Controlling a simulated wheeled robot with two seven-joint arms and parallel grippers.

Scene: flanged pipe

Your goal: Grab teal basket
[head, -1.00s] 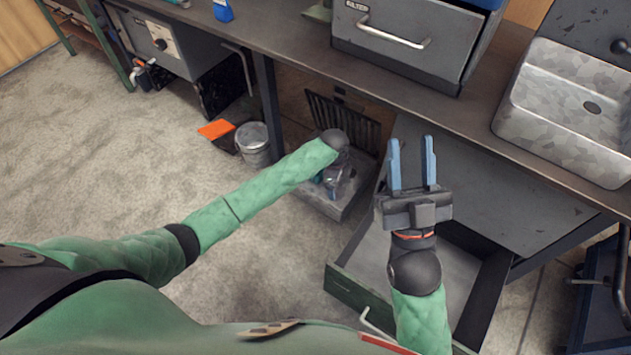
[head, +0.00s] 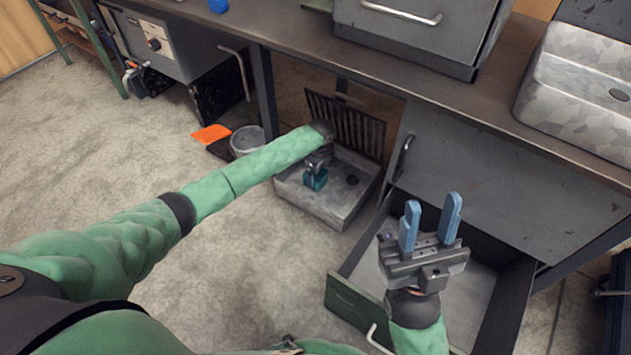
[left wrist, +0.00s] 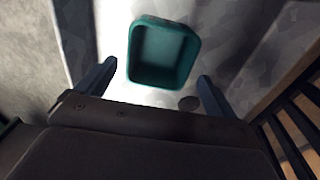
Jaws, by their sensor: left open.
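The teal basket (left wrist: 163,53) is a small open tub with rounded corners. In the left wrist view it lies between and just beyond the fingertips of my open left gripper (left wrist: 155,80), with no visible contact. In the head view the basket (head: 316,180) shows in the grey metal tray (head: 335,212) under the bench, partly hidden by my left wrist. My left gripper's fingers are mostly hidden there. My right gripper (head: 431,222) is open and empty, fingers pointing up, above the open drawer.
The open drawer (head: 345,298) juts out to the right of the tray. A black slatted grate (head: 345,122) stands behind the tray. A metal bucket (head: 246,140) and an orange dustpan (head: 211,133) are on the floor to the left. The bench edge hangs above.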

